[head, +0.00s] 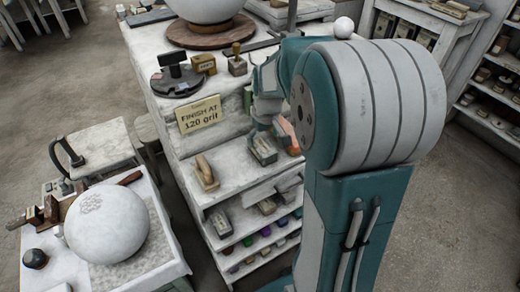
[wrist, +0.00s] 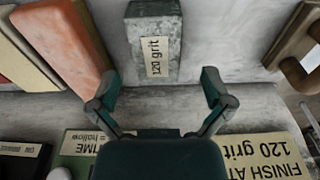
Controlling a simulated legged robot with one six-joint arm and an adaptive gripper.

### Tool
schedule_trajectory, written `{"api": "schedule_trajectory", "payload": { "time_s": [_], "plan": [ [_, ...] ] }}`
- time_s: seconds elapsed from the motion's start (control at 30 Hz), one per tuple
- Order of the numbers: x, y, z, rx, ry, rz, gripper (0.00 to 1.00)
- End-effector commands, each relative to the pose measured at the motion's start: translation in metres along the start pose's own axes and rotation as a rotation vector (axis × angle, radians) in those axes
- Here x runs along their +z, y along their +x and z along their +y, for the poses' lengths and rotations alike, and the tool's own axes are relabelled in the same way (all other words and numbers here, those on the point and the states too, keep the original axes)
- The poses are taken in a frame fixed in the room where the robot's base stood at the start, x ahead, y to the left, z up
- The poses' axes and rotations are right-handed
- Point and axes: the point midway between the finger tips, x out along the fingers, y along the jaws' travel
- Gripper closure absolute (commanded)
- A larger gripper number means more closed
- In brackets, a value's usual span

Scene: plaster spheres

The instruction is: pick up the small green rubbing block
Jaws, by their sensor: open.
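The small green rubbing block is a grey-green speckled block (wrist: 170,40) with a "120 grit" label, lying on the shelf at the top centre of the wrist view. In the head view it shows as a block (head: 264,153) on the upper shelf, just below my gripper (head: 262,127). In the wrist view my gripper (wrist: 160,86) is open and empty. Its two fingertips are spread wider than the block, with the block's near end between or just beyond them. I cannot tell the height gap. My arm hides part of the shelf.
An orange block (wrist: 62,40) lies left of the green one. A wooden-handled tool (wrist: 297,55) lies to the right. The "FINISH AT 120 grit" sign (head: 200,114) hangs at the shelf top's edge. A white sphere (head: 107,224) sits on the table at lower left.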

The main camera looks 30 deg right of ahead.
Motion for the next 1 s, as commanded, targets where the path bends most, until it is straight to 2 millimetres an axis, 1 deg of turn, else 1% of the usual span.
{"api": "schedule_trajectory", "payload": {
  "time_s": [0.2,0.3,0.4,0.57,0.6,0.67,0.7,0.8,1.0],
  "plan": [
    [-0.004,0.034,-0.003,0.000,0.000,-0.005,0.00],
    [-0.005,0.044,-0.004,0.002,0.000,-0.002,0.00],
    [-0.005,0.048,-0.006,0.004,0.000,-0.001,0.00],
    [-0.005,0.049,-0.004,0.002,0.000,0.000,0.00],
    [-0.005,0.049,-0.004,0.002,0.000,0.000,0.05],
    [-0.005,0.049,-0.003,0.002,0.001,0.000,0.31],
    [-0.005,0.049,-0.003,0.001,0.001,0.000,0.49],
    [-0.005,0.049,-0.002,0.001,0.001,-0.001,0.90],
    [-0.005,0.049,-0.003,0.002,0.001,-0.001,0.90]
  ]
}}
